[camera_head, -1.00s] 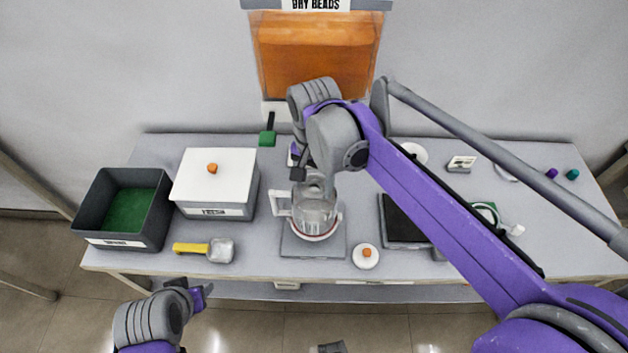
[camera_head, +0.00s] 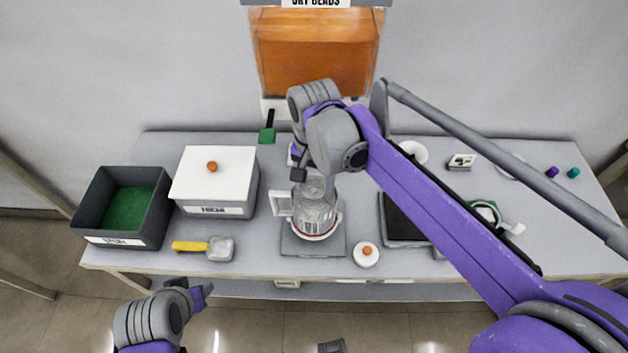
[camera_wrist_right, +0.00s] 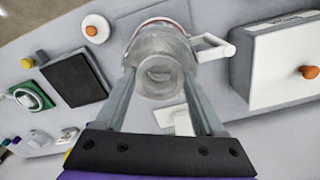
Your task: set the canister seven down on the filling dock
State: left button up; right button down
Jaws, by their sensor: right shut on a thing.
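A clear canister (camera_head: 315,211) with a white side handle and a reddish ring near its base is upright over a grey square plate (camera_head: 300,252), which looks like the filling dock. Whether its base touches the plate I cannot tell. My right gripper (camera_head: 312,178) is shut on the canister's upper part from behind. In the right wrist view the two fingers of my right gripper (camera_wrist_right: 160,95) flank the canister's round neck (camera_wrist_right: 160,78). My left gripper (camera_head: 200,295) is in front of the table, apart from everything; its jaws are too unclear to judge. No number is readable on the canister.
A white-lidded box (camera_head: 214,181) and a dark open bin (camera_head: 88,209) stand left. A yellow-handled scoop (camera_head: 205,248) lies in front of them. A white lid with orange knob (camera_head: 366,255) lies right of the plate, near a black pad (camera_head: 398,222). An orange bead hopper (camera_head: 315,55) hangs behind.

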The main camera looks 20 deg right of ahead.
jog(key=shift+f+b, duration=0.5)
jog(key=shift+f, duration=0.45)
grip_release()
notch_tip(320, 180, up, 11)
jog(key=s+d+f+n+t+p, duration=0.1)
jog(key=s+d+f+n+t, duration=0.1)
jog(key=s+f, duration=0.5)
jog(key=s+d+f+n+t+p, duration=0.1)
jog(key=s+d+f+n+t, duration=0.2)
jog(key=s+f, duration=0.4)
jog(key=d+f+n, duration=0.1)
jog(key=f+n, duration=0.1)
jog(key=shift+d+n, duration=0.3)
jog(key=shift+d, duration=0.05)
